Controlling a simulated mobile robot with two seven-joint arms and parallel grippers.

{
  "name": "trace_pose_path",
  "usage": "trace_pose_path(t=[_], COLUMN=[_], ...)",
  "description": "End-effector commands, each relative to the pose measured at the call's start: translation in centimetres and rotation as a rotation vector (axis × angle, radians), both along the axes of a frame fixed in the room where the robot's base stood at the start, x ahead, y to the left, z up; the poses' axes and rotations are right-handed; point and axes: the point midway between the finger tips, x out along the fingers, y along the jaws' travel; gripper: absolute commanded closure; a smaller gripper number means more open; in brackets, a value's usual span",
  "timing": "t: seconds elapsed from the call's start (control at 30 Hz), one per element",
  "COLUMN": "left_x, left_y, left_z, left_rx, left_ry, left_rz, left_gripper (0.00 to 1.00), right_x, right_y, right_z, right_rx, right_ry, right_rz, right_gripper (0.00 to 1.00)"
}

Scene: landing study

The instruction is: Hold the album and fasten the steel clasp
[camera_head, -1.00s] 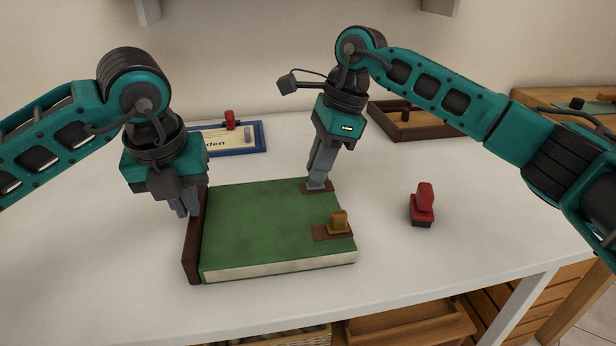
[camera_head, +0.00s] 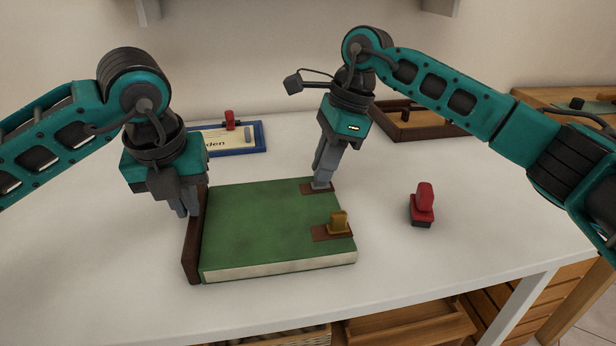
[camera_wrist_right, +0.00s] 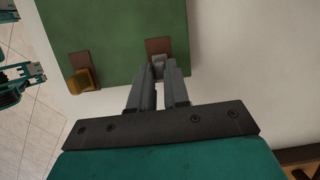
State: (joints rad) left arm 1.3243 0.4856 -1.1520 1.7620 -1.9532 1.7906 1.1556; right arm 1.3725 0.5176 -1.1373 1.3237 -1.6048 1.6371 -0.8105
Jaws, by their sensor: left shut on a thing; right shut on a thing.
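The green album (camera_head: 265,225) lies closed on the white table, with its dark brown spine (camera_head: 192,255) on the left. My left gripper (camera_head: 187,208) is shut on the spine. Two brown straps sit at the album's right edge. The near strap bears a brass clasp (camera_head: 338,221), also in the right wrist view (camera_wrist_right: 80,80). The far strap (camera_head: 306,189) bears the grey steel clasp (camera_wrist_right: 158,66). My right gripper (camera_head: 320,182) is shut on the steel clasp from above, and its fingers mostly hide it in the head view.
A red stamp (camera_head: 422,203) stands on the table right of the album. A blue-framed board (camera_head: 258,139) with a red-handled piece lies behind. A brown wooden tray (camera_head: 440,128) is at the back right. The table in front is clear.

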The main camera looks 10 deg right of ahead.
Motion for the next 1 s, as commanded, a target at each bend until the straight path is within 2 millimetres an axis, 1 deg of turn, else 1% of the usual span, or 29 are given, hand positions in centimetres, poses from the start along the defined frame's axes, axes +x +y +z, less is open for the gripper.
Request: trace_pose_path(t=[0.03,0.17,0.2,0.5,0.73,0.8,0.87,0.97,1.0], left_x=[-0.3,-0.3,-0.3,-0.3,-0.3,-0.3,-0.3,-0.3,-0.3], left_y=[0.9,0.9,0.9,0.9,0.9,0.9,0.9,0.9,0.9], left_z=[-2.7,-2.7,-2.7,-2.7,-2.7,-2.6,-2.6,-2.6,-2.6], left_rx=[0.037,0.037,0.037,0.038,0.038,0.038,0.038,0.038,0.038], left_ry=[0.042,0.043,0.043,0.043,0.043,0.043,0.043,0.043,0.043], left_rz=[0.018,0.018,0.018,0.018,0.018,0.018,0.018,0.018,0.018], left_gripper=[1.0,1.0,1.0,1.0,1.0,1.0,1.0,1.0,1.0], right_x=[-0.4,-0.4,-0.4,-0.2,-0.1,-0.1,-0.1,-0.2,-0.2], right_y=[-0.1,-0.3,-0.3,-0.3,-0.3,-0.4,-0.6,-1.1,-1.4], right_z=[-0.7,-0.7,-0.7,-0.5,-0.4,-0.1,0.5,2.0,2.9], right_rx=[-0.006,-0.006,-0.007,-0.005,-0.004,-0.003,-0.002,-0.003,-0.003], right_ry=[0.016,0.017,0.017,0.01,0.006,0.005,0.003,0.001,-0.002], right_rz=[0.01,0.01,0.01,0.005,0.003,0.001,0.001,0.0,0.0], right_gripper=[1.0,1.0,0.82,0.54,0.54,0.54,0.54,0.54,0.54])
